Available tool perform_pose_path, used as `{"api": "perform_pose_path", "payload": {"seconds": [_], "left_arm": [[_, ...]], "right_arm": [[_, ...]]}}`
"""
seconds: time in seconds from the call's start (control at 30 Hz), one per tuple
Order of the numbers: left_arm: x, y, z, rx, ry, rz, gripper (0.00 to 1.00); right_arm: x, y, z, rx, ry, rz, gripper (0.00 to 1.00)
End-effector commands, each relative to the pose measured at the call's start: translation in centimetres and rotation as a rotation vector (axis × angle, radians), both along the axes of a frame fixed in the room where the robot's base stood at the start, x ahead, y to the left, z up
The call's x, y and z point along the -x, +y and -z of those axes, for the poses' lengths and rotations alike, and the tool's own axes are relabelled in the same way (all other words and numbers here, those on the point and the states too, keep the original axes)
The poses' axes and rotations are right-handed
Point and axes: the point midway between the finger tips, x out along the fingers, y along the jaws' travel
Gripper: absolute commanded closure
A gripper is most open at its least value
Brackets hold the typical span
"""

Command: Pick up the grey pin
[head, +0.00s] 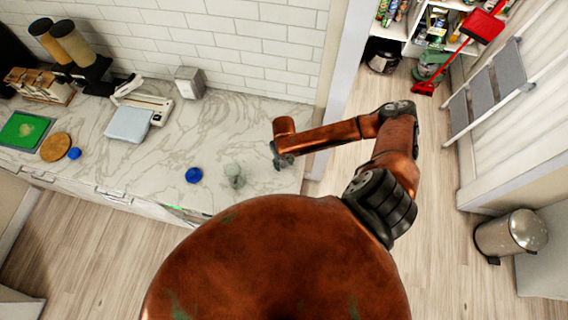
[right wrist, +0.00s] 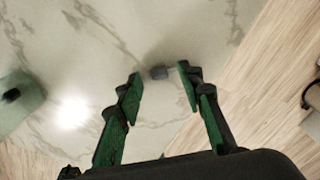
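The grey pin (right wrist: 159,72) is a small dark grey piece with a thin lighter end, lying on the marble worktop (right wrist: 190,20) in the right wrist view. My right gripper (right wrist: 158,76) is open, with green pads. Its fingertips stand either side of the pin with a gap on each side; I cannot tell the height above the worktop. In the head view, my right gripper (head: 281,158) points down near the worktop's right end, and I cannot make out the pin there. My left gripper is not in view.
A grey-green object (head: 235,175) and a blue round piece (head: 193,175) stand left of the right gripper. A scale (head: 130,123), a small grey box (head: 189,82) and a green tray (head: 24,132) are farther left. The worktop edge is close on the right.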

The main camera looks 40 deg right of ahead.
Motion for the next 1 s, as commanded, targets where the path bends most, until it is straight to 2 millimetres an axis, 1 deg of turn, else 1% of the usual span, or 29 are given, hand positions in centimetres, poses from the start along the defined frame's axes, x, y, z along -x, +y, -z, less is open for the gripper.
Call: {"api": "perform_pose_path", "payload": {"seconds": [0.1,0.27,0.57,0.63,0.67,0.87,1.0], "left_arm": [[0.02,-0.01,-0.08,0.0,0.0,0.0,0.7],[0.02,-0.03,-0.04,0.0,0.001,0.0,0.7],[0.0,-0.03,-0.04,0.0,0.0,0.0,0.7],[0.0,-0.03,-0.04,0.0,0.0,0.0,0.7],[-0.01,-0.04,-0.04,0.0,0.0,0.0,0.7],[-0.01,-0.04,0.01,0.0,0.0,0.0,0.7],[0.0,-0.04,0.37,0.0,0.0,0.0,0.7]], "right_arm": [[0.11,-0.06,0.49,-0.001,0.001,0.001,0.65],[0.11,-0.09,0.5,0.0,0.0,0.001,0.65],[0.09,-0.09,0.46,0.0,0.0,0.001,0.85],[0.09,-0.09,0.45,0.0,0.0,0.001,0.86],[0.09,-0.09,0.45,0.0,0.0,0.001,0.89],[0.06,-0.1,0.36,0.0,0.0,0.001,0.89],[-0.03,-0.14,-0.31,0.0,-0.002,0.001,0.89]]}}
